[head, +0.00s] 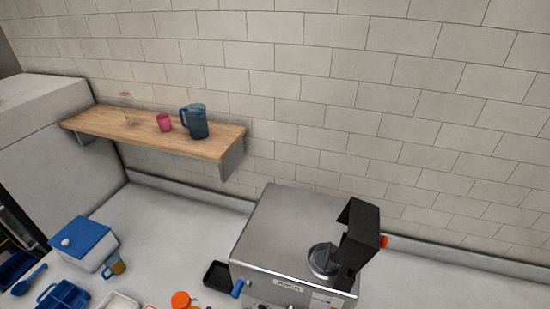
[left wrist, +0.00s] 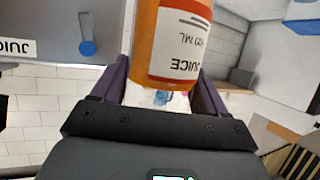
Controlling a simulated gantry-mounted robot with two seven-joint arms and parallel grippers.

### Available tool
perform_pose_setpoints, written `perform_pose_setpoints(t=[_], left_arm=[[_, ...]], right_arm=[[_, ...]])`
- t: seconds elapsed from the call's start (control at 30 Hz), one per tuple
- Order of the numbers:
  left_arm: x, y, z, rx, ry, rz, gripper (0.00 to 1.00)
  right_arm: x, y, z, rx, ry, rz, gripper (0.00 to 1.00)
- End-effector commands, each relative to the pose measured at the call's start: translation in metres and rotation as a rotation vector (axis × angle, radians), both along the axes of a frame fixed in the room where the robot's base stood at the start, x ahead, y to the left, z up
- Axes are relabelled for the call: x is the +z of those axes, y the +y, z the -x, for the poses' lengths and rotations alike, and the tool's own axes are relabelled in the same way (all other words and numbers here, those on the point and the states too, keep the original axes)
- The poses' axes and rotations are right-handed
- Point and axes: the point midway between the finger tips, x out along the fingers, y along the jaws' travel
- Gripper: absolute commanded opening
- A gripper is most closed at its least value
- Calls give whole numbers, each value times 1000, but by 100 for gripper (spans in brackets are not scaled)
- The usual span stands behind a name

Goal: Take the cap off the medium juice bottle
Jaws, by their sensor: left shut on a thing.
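An orange juice bottle (left wrist: 172,40) with a white label fills the upper middle of the left wrist view. The label reads JUICE, upside down in the picture, with a volume in ML that I cannot read fully. The purple fingers of my left gripper (left wrist: 163,95) stand on both sides of the bottle and are shut on it. I cannot make out the bottle's cap in this view. In the head view a round orange thing (head: 180,300), possibly a bottle cap, shows at the bottom edge. Neither gripper shows in the head view.
The steel juicer (head: 290,235) with a black chute stands right of centre; its blue lever (head: 238,289) sticks out in front. A black tray (head: 217,275) lies beside it. A blue-lidded box (head: 83,240) and amber mug (head: 116,266) stand left. A wooden shelf (head: 90,122) holds a blue pitcher (head: 197,122).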

Motion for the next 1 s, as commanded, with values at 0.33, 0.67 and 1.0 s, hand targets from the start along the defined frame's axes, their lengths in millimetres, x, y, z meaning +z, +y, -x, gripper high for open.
perform_pose_setpoints(t=[0.33, 0.67, 1.0], left_arm=[[23, 0, 5, -3, -3, 0, 11], [37, -19, 3, -95, -7, 0, 11], [82, -82, -3, -378, -11, -2, 11]], right_arm=[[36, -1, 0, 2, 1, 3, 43], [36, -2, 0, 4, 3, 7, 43], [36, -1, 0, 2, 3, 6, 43]])
